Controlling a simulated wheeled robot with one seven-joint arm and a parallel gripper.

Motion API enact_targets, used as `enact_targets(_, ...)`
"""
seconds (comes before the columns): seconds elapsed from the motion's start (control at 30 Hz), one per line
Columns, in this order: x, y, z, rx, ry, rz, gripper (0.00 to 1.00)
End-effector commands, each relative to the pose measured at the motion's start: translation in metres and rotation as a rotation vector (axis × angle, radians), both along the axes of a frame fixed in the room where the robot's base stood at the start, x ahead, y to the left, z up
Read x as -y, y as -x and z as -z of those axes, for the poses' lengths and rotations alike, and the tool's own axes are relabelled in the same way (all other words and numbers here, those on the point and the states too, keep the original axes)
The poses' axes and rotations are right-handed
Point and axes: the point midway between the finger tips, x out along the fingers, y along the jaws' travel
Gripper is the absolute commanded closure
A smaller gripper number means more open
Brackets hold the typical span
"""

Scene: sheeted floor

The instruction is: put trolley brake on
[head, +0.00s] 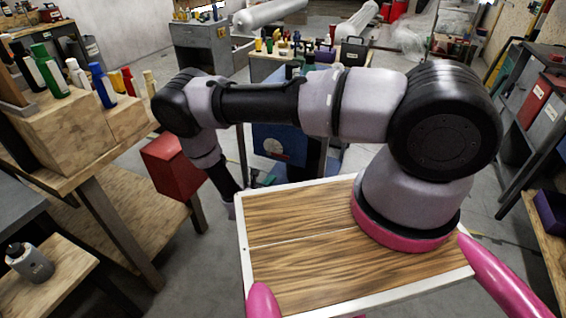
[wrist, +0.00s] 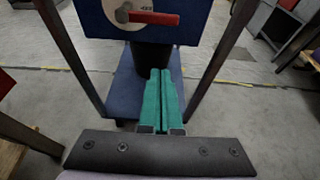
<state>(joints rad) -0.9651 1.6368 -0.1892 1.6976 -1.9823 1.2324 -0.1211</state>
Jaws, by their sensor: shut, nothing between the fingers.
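The blue trolley panel (wrist: 88,18) is at the top of the wrist view, cut by the frame edge. On it is a pale round dial (wrist: 110,32) with small unreadable marks. A red lever (wrist: 155,18) lies roughly level across the panel, reaching right from a dark pivot (wrist: 124,13). My gripper (wrist: 164,73) has green fingers, shut and empty, below and apart from the lever, over a blue lower shelf (wrist: 125,92).
Dark posts (wrist: 68,55) stand either side of the shelf in the wrist view. In the head view, a wooden bench (head: 60,145) with bottles and a red box (head: 172,165) are at left. A grey cabinet (head: 202,48) stands behind. Bare floor shows around the trolley.

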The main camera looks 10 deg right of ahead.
Motion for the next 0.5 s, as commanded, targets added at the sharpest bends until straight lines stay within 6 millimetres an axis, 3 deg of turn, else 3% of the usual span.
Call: enact_targets(0.5, 0.0065, -0.0075, 0.0048, -0.002, 0.003, -0.002, 1.00)
